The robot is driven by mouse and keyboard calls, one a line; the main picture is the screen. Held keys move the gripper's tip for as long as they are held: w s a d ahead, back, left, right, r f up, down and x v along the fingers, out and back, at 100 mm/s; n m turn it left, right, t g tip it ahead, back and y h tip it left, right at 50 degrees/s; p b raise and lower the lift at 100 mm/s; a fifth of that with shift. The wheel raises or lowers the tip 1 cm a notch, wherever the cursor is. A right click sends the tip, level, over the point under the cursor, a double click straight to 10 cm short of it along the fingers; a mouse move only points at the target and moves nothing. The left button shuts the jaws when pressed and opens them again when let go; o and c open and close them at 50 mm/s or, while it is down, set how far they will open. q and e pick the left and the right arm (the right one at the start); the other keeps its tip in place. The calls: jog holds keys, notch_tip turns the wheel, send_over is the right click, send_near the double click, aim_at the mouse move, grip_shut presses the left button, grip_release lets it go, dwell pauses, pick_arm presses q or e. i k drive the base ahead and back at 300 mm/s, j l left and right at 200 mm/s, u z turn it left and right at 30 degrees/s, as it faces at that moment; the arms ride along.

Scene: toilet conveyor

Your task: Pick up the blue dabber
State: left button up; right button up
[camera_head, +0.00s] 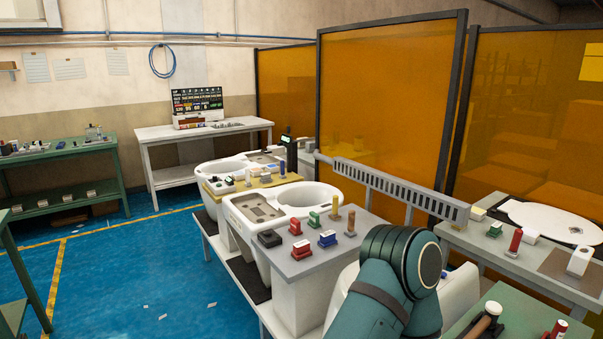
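A small blue block-shaped item with a knob (327,239), which looks like the blue dabber, stands on the grey board (310,264) at the near end of the bench. A red one (301,249) stands to its left and a green one (313,219) behind it. A thin upright blue piece (282,168) stands farther back by the tan tray; I cannot tell what it is. A teal link of my arm fills the lower middle, right of the board. Neither gripper is in view.
White toilet bowls (309,194) stand in line along the bench. Beside the blue item are a wooden-handled piece (350,222) and a black box (269,238). Orange screens (390,110) stand behind. A side table (530,262) is at right. Blue floor (150,265) at left is mostly clear.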

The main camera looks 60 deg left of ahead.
aim_at(283, 175)
jog(key=j+u, duration=0.2)
jog(key=u, duration=0.3)
jog(key=j+u, duration=0.25)
jog(key=u, duration=0.2)
jog(key=i+j+u, duration=0.25)
jog(key=j, duration=0.2)
jog(key=i+j+u, duration=0.3)
jog(key=i+j, duration=0.25)
jog(key=j, duration=0.2)
jog(key=i+j, duration=0.2)
jog(key=j, duration=0.25)
jog(key=i+j+u, duration=0.1)
jog(key=i+j, duration=0.15)
jog(key=j, duration=0.15)
jog(key=z, duration=0.7)
jog(key=j+z, duration=0.2)
jog(key=z, duration=0.2)
jog(key=j+z, duration=0.25)
jog(key=z, duration=0.15)
jog(key=k+j+z, duration=0.1)
jog(key=z, duration=0.25)
jog(key=k+j+z, duration=0.3)
jog(key=j, duration=0.15)
jog(key=k+j+z, duration=0.3)
jog(key=j, duration=0.15)
jog(key=i, duration=0.1)
